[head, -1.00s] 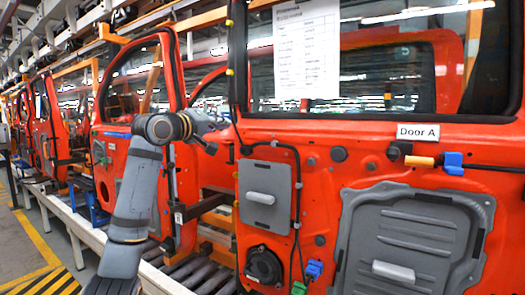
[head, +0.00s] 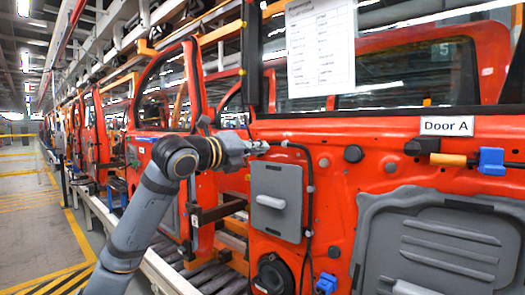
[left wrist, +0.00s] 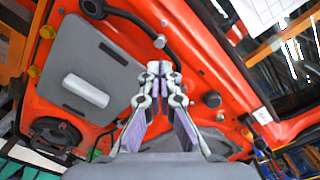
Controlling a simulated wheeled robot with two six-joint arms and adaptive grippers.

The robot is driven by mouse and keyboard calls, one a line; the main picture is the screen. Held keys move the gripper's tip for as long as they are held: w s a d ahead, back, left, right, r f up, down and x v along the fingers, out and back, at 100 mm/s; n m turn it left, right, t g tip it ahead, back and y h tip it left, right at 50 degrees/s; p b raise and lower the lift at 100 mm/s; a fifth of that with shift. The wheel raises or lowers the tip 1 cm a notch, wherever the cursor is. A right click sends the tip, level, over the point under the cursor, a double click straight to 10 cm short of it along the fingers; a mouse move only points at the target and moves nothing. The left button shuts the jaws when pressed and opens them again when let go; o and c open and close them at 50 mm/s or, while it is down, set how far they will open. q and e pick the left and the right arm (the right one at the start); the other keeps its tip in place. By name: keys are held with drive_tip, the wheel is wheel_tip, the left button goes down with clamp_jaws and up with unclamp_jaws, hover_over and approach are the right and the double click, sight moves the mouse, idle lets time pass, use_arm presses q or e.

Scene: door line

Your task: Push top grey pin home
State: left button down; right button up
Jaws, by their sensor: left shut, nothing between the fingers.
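A small light grey pin (head: 285,143) sits on the black cable at the upper left of the orange-red door (head: 325,205) marked Door A. It also shows in the left wrist view (left wrist: 160,41), just beyond my fingertips. My left gripper (head: 262,148) is shut and empty, its tip close to the cable beside this pin. In the left wrist view the fingers (left wrist: 160,68) meet at the picture's middle, pointing at the door. I cannot tell whether they touch the pin or how far it sits in. Another cable pin (head: 311,189) shows lower down. My right gripper is not in view.
A grey cover with a light handle (head: 270,202) lies below the gripper, with a round black part (head: 272,274) under it. Dark round plugs (head: 353,154) stand to the right. More doors line the conveyor at left; the aisle (head: 25,200) is clear.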

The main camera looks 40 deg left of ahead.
sight(283, 143)
use_arm(q)
drive_tip(key=w+p, duration=0.7)
drive_tip(key=shift+w+d+r+p, duration=0.3)
drive_tip(key=shift+d, duration=0.05)
drive_tip(key=shift+w+a+f, duration=0.1)
drive_tip(key=shift+a+f, duration=0.05)
drive_tip(key=shift+f, duration=0.05)
drive_tip(key=shift+f, duration=0.1)
drive_tip(key=shift+w, duration=0.1)
drive_tip(key=shift+w+p, duration=0.15)
drive_tip(key=shift+p, duration=0.4)
idle(0.3)
drive_tip(key=shift+r, duration=0.2)
